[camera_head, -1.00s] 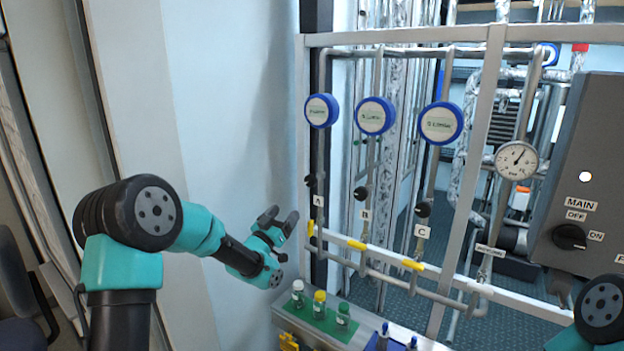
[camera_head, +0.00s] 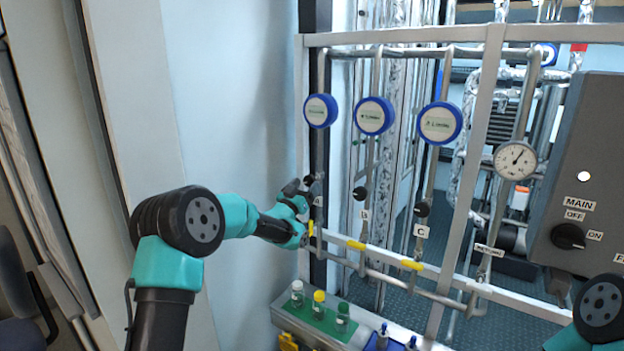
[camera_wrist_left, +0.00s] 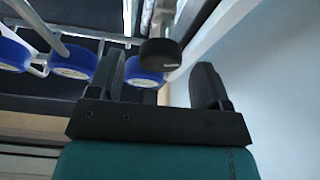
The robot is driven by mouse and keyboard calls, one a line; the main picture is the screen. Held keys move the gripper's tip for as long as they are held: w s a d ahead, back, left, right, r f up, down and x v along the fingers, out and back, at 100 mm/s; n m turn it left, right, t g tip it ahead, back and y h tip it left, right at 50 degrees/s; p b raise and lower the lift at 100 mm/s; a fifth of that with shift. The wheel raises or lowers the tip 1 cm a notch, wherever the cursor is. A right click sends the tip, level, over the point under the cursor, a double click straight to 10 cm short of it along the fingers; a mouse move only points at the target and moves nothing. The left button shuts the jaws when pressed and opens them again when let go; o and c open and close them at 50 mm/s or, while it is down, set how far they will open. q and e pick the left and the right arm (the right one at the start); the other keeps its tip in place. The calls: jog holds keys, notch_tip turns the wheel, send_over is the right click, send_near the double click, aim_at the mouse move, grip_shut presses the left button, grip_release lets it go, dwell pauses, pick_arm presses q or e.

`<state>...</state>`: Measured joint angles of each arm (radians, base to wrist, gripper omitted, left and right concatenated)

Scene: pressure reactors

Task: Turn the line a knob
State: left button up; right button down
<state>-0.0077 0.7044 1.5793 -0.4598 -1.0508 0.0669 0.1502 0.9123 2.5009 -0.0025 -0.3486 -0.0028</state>
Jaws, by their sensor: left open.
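The line A knob is a small dark knob on the leftmost pipe, above the "A" label. In the head view my left gripper (camera_head: 304,190) is at it and partly hides it. In the left wrist view the black knob (camera_wrist_left: 160,52) shows ahead, between the directions of the two fingers (camera_wrist_left: 162,68) and nearer the left one. My left gripper is open. Whether a finger touches the knob I cannot tell. Of my right arm only a joint shows at the lower right; its gripper is out of view.
The line B knob (camera_head: 360,193) and line C knob (camera_head: 422,209) sit to the right on parallel pipes. Blue round gauges (camera_head: 320,110) hang above. A tray (camera_head: 325,325) with capped vials stands below. A grey control box (camera_head: 585,180) is at the right. A wall is at the left.

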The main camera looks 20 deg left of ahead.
aim_at(308, 182)
pick_arm(q)
jog(key=shift+x, duration=2.35)
jog(key=shift+c, duration=0.2)
jog(key=c, duration=0.9)
jog(key=shift+n, duration=0.3)
